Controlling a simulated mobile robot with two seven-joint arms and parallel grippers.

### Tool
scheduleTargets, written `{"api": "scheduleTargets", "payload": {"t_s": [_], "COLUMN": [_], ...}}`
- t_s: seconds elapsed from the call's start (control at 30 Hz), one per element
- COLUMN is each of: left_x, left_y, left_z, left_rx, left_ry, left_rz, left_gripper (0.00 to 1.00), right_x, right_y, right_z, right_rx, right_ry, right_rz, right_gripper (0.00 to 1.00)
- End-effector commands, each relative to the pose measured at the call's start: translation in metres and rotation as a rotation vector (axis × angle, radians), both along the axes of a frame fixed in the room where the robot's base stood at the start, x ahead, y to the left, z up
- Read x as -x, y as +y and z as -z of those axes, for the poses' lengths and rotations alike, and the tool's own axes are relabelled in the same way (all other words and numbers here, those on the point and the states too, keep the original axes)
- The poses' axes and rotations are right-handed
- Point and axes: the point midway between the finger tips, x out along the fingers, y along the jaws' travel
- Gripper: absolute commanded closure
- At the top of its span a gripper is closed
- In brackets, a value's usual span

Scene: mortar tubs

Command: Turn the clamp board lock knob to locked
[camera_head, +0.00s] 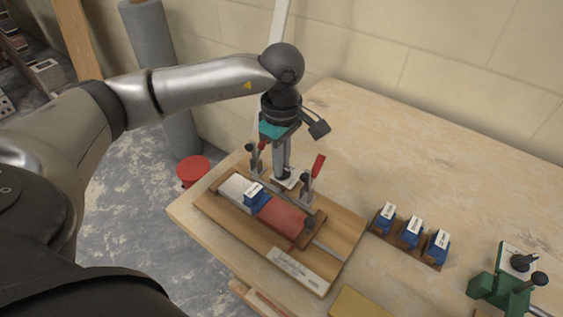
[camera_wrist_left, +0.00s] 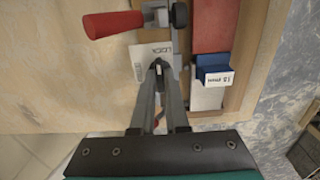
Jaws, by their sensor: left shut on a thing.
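The wooden clamp board (camera_head: 345,235) lies on the bench. It carries a grey and red strip, a blue block (camera_head: 258,200) and two red-handled toggle clamps, the nearer with its handle (camera_head: 318,166) raised. My left gripper (camera_head: 284,172) points down at the board's back edge. In the left wrist view its fingertips (camera_wrist_left: 158,66) are shut on the small dark lock knob (camera_wrist_left: 158,70), mostly hidden between them. A white label plate (camera_wrist_left: 143,62) with partly readable lettering lies under the knob. The knob's exact angle cannot be told. My right gripper is not in view.
A red clamp handle (camera_wrist_left: 112,24) is close beside the fingers in the left wrist view. Several blue labelled blocks (camera_head: 411,233) stand on a wooden rack to the right. A green device (camera_head: 500,290) is at the front right. The bench's back right is clear.

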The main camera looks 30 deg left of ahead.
Motion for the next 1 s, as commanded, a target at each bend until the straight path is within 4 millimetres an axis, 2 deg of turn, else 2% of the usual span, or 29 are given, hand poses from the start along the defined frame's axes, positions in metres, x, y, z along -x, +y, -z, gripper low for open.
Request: {"api": "scheduleTargets", "payload": {"t_s": [0.37, 0.4, 0.63, 1.0], "left_x": [-0.0003, -0.0003, -0.0002, -0.0006], "left_y": [0.0, -0.0001, -0.0001, -0.0003], "left_z": [-0.001, -0.001, -0.0006, -0.0063], "left_rx": [0.0, 0.0, 0.0, 0.001], "left_ry": [-0.002, -0.002, -0.001, -0.002], "left_rz": [0.007, 0.007, 0.006, 0.005], "left_gripper": [1.0, 0.85, 0.6, 0.57], "right_x": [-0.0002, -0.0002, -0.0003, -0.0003], "right_y": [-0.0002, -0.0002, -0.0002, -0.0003], "right_z": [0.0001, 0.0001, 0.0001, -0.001], "right_rx": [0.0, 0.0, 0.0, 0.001], "right_ry": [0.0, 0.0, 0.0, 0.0], "right_rz": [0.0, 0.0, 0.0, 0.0], "right_gripper": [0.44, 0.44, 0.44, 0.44]}}
